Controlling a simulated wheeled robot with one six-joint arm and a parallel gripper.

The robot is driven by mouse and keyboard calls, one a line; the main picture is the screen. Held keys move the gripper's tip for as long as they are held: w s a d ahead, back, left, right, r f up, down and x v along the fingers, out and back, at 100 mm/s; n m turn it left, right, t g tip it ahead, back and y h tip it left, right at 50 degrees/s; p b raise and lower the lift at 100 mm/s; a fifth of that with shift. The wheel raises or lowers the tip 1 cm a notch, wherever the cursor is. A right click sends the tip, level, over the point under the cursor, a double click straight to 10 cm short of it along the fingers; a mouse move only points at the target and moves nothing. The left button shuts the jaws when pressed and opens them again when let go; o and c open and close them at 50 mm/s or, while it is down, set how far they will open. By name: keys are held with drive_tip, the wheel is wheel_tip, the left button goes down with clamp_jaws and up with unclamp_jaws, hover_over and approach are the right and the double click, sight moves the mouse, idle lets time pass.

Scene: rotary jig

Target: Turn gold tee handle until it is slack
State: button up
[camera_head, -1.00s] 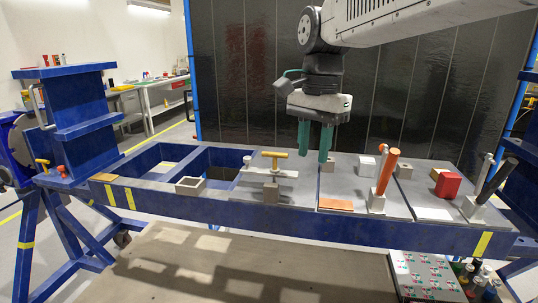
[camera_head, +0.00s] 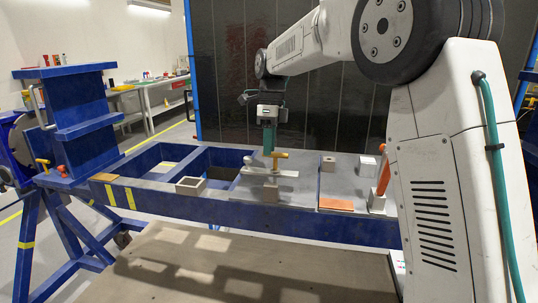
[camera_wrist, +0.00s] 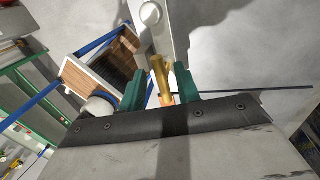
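The gold tee handle (camera_head: 281,156) stands on a grey clamp arm (camera_head: 285,174) over a small block on the bench. My gripper (camera_head: 268,152) points down at the handle, and its teal fingers hide the left part of the handle's bar. In the wrist view the gold handle (camera_wrist: 160,72) shows between the two teal fingers (camera_wrist: 160,88). The fingers stand apart, with narrow gaps beside the gold. I cannot tell how far down the fingers reach around the bar.
A hollow grey block (camera_head: 190,186) sits left of the clamp on the blue frame (camera_head: 160,205). An orange handle (camera_head: 383,178) stands to the right, partly behind my arm. A blue tower (camera_head: 80,120) rises at the far left. My arm covers the right side.

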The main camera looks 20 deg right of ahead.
sight(275, 161)
drive_tip(key=shift+s+a+f, duration=0.1)
drive_tip(key=shift+s+f, duration=0.05)
drive_tip(key=shift+f, duration=0.6)
drive_tip(key=shift+s+a+f, duration=0.1)
drive_tip(key=shift+f, duration=0.65)
clamp_jaws()
drive_tip(key=shift+n, duration=0.3)
